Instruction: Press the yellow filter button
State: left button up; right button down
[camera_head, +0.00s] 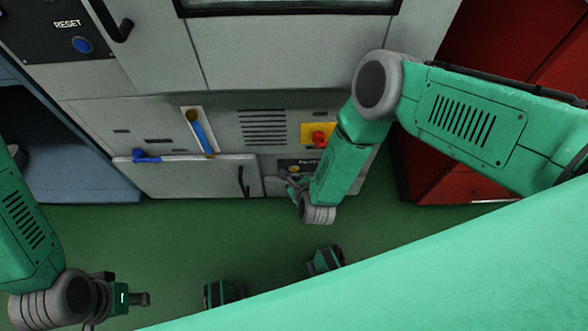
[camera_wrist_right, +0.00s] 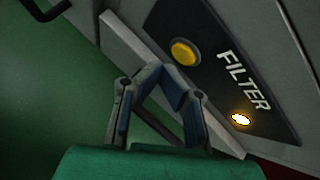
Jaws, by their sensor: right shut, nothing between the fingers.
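The yellow filter button (camera_wrist_right: 184,52) is a round yellow cap on a dark panel (camera_wrist_right: 212,62) marked FILTER, in the right wrist view. A small glowing light (camera_wrist_right: 240,119) sits at the other end of the label. My right gripper (camera_wrist_right: 160,73) is shut and empty, its tips just below and left of the button in that view; whether they touch it I cannot tell. In the head view my right gripper (camera_head: 291,186) is at the dark panel low on the grey machine, partly covering it. My left gripper (camera_head: 140,299) is at lower left, over the floor, away from the machine; its finger opening is unclear.
The grey machine (camera_head: 205,178) carries a red knob on a yellow plate (camera_head: 318,135), a blue-handled lever (camera_head: 203,135), a blue handle (camera_head: 146,156) and a blue RESET button (camera_head: 82,45). A red cabinet (camera_head: 440,165) stands right. Green floor (camera_head: 170,230) is open in front.

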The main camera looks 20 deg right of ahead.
jog(key=shift+w, duration=0.15)
dwell(0.5)
jog(key=shift+w+d+r, duration=0.1)
jog(key=shift+w, duration=0.15)
jog(key=shift+w+d, duration=0.15)
jog(key=shift+w, duration=0.3)
dwell(0.8)
jog(key=shift+s, duration=0.15)
jog(key=shift+s+a, duration=0.25)
jog(key=shift+s, duration=0.45)
jog(key=shift+p, duration=0.3)
jog(key=s, duration=0.2)
jog(key=s+a+p, duration=0.1)
jog(key=s, duration=0.1)
jog(key=shift+s+a, duration=0.2)
jog(key=shift+s, duration=0.2)
dwell(0.3)
